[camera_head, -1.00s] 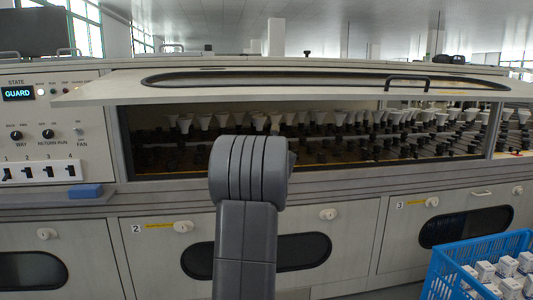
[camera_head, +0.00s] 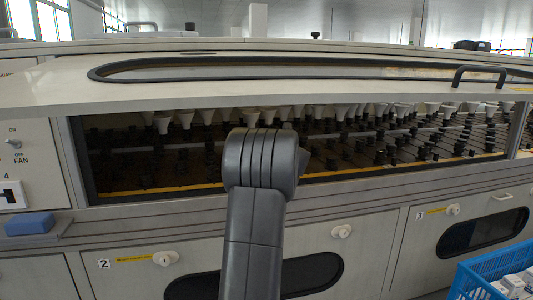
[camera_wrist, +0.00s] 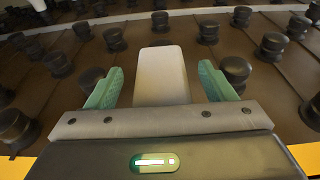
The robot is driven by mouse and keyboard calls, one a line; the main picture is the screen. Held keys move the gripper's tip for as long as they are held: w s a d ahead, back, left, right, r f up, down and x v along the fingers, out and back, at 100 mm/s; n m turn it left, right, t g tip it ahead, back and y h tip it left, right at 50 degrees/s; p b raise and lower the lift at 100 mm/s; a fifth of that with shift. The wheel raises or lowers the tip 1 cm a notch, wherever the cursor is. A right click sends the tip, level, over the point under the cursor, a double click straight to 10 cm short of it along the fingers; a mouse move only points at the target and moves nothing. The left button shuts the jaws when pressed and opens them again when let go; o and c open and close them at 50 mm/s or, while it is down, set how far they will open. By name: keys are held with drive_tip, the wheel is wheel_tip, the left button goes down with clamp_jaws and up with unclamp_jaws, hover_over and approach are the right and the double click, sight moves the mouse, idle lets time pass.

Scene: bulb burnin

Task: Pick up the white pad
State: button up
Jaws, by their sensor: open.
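In the wrist view a white pad (camera_wrist: 161,72), pale and block-shaped, lies between the two green fingers of my gripper (camera_wrist: 160,85). My gripper is open, with a gap showing on each side of the pad. The pad's near end is hidden behind the gripper body, and I cannot tell its exact height relative to the fingers. My gripper and the pad are hidden there.
Black sockets (camera_wrist: 115,39) stand around my gripper, one close beside the right finger. White bulbs (camera_head: 403,109) hang in rows in the opening. The raised lid (camera_head: 300,97) overhangs it. A blue block (camera_head: 30,224) sits on the left ledge; a blue crate (camera_head: 490,275) is at lower right.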

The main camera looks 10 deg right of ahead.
drive_tip(key=shift+r, duration=0.1)
drive_tip(key=c, duration=1.1)
drive_tip(key=shift+o, duration=0.2)
drive_tip(key=shift+r, duration=0.15)
